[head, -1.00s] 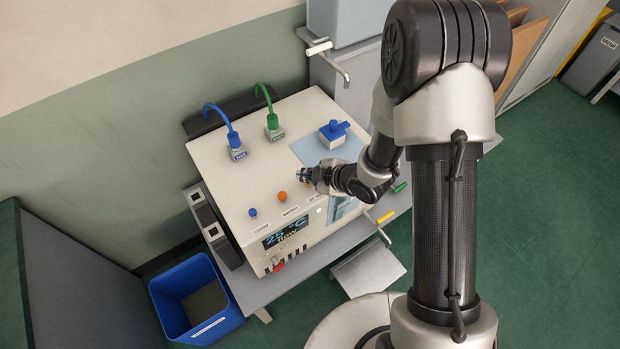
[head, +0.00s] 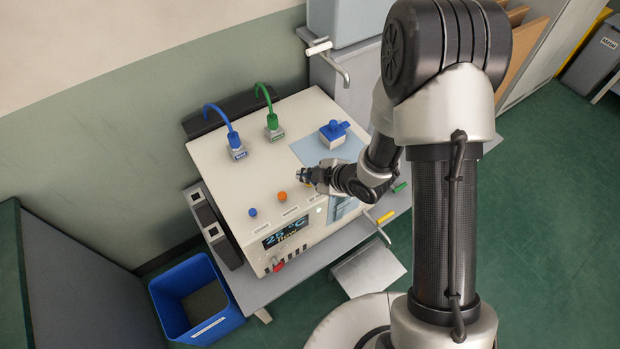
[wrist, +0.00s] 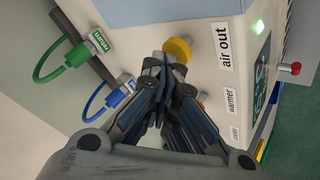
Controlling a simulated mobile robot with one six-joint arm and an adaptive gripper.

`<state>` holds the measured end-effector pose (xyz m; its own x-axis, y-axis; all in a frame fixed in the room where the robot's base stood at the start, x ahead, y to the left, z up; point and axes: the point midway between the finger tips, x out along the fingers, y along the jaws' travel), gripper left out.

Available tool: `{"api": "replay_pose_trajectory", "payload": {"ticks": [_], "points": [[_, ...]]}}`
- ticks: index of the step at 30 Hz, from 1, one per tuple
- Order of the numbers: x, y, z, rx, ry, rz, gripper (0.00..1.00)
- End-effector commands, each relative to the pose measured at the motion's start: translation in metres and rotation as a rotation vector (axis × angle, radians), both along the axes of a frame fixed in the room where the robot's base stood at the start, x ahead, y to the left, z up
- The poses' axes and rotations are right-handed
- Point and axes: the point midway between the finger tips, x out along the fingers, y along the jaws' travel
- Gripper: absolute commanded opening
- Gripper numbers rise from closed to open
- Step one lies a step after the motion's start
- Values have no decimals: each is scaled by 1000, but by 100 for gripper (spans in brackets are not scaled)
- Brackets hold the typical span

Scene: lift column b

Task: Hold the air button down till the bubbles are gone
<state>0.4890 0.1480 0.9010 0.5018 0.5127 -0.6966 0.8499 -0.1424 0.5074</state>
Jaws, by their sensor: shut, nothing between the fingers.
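The yellow button (wrist: 178,48) sits on the white machine's top (head: 240,175), beside the label "air out" (wrist: 224,46). My gripper (wrist: 174,68) is shut and empty, and its fingertips are at the near edge of the button, covering part of it. I cannot tell whether they touch it or whether it is pressed. In the head view my gripper (head: 307,178) is right of the orange button (head: 282,196) and blue button (head: 253,212). The display (head: 286,233) seems to read 25 °C with "flow" under it. A green light (wrist: 257,28) is lit. I see no bubbles.
A blue hose (head: 230,135) and a green hose (head: 268,108) plug into the machine's top. A blue-topped fitting (head: 333,132) stands behind my gripper. A red knob (head: 278,265) is on the front. A blue bin (head: 198,300) stands on the floor at left.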

Motion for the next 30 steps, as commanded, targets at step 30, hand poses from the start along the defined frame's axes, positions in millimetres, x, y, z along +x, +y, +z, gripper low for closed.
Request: {"api": "replay_pose_trajectory", "payload": {"ticks": [30], "points": [[0,0,17,1,1,-1,0]]}}
